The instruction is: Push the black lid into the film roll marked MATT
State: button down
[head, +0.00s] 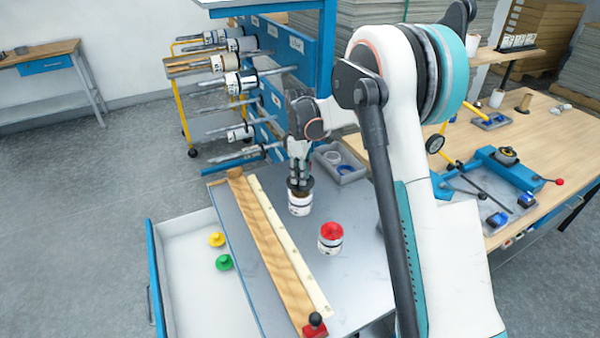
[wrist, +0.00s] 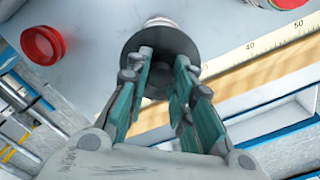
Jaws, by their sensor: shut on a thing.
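My gripper (head: 299,176) points down and is shut on the black lid (head: 300,186), whose wide dark disc also shows in the wrist view (wrist: 160,40). The lid is right over the top of a white film roll (head: 299,205) standing upright on the grey bench top. Lid and roll look in line and close; I cannot tell how far the lid is inside. Part of the roll shows past the lid's edge in the wrist view (wrist: 160,21). Its marking is too small to read. A second white roll (head: 330,246) with a red lid (head: 331,231) stands nearer, to the right.
A wooden strip and pale ruler (head: 290,245) run along the bench left of the rolls. A grey bin (head: 342,165) stands behind. An open drawer (head: 195,290) at left holds a yellow lid (head: 216,239) and a green lid (head: 224,262).

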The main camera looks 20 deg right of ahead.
aim_at(300, 200)
jog(key=shift+f+b, duration=1.15)
jog(key=shift+f, duration=0.95)
jog(key=shift+s+f, duration=0.1)
jog(key=c, duration=1.3)
grip_release()
